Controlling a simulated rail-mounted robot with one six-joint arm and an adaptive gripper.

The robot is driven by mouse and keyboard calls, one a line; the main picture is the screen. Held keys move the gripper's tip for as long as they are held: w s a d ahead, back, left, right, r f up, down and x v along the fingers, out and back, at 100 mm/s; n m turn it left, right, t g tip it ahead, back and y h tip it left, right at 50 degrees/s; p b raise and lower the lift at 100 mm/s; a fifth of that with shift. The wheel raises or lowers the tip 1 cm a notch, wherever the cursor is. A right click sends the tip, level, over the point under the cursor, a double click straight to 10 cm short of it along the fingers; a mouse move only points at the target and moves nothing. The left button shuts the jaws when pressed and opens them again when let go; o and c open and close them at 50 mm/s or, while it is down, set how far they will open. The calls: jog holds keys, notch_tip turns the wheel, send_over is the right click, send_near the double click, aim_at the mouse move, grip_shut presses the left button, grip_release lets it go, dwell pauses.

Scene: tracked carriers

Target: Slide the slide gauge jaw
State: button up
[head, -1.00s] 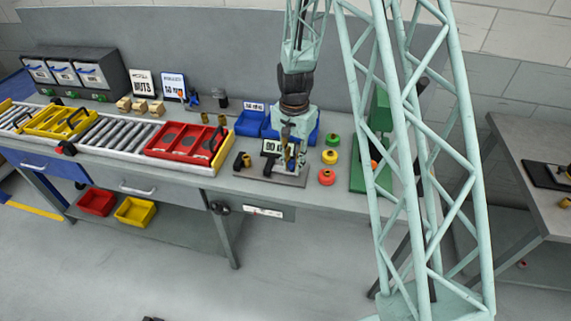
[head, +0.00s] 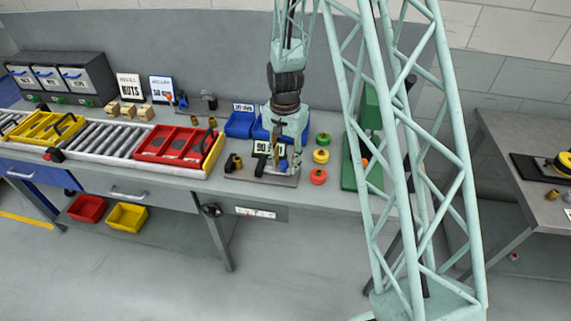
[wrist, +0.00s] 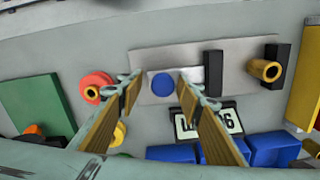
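The slide gauge is a grey base plate (head: 237,174) on the bench; its plate also shows in the wrist view (wrist: 228,88). On it are a black upright block (wrist: 213,73), a pale bar beside the block, and a round blue part (wrist: 163,84) left of the bar. I cannot tell for sure which part is the jaw. My gripper (wrist: 156,85) points down over the plate, its two tan-padded fingers spread on either side of the blue part. Nothing is held. Whether a finger touches the bar is unclear. In the head view my gripper (head: 282,155) hides part of the gauge.
A number sign (wrist: 208,121) stands close by the gauge, with blue bins (wrist: 265,150) beyond. A brass tube in a black holder (wrist: 266,69) is at the plate's end. Red (head: 318,176), yellow and green knobs stand to the right. A red tray (head: 170,144) is left.

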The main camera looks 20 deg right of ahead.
notch_tip(320, 180, up, 12)
jog(key=shift+f, duration=0.2)
dwell(0.7)
jog(key=shift+s+r, duration=0.1)
jog(key=shift+r, duration=0.05)
dwell(0.4)
jog(key=s+a+r+n+t+b, duration=0.1)
jog(key=s+a+r+n, duration=0.1)
jog(key=s+r, duration=0.75)
jog(key=s+a+r+n+t+b, duration=0.1)
jog(key=s+a+r+n, duration=0.1)
jog(key=s+r, duration=0.75)
jog(key=s+a+r+n+t+b, duration=0.1)
jog(key=s+r+n, duration=0.1)
jog(key=s, duration=0.9)
jog(key=s+r+n+t+b, duration=0.1)
jog(key=s+r+n, duration=0.2)
jog(key=s, duration=0.8)
jog(key=shift+a+r, duration=0.4)
jog(key=shift+r, duration=0.25)
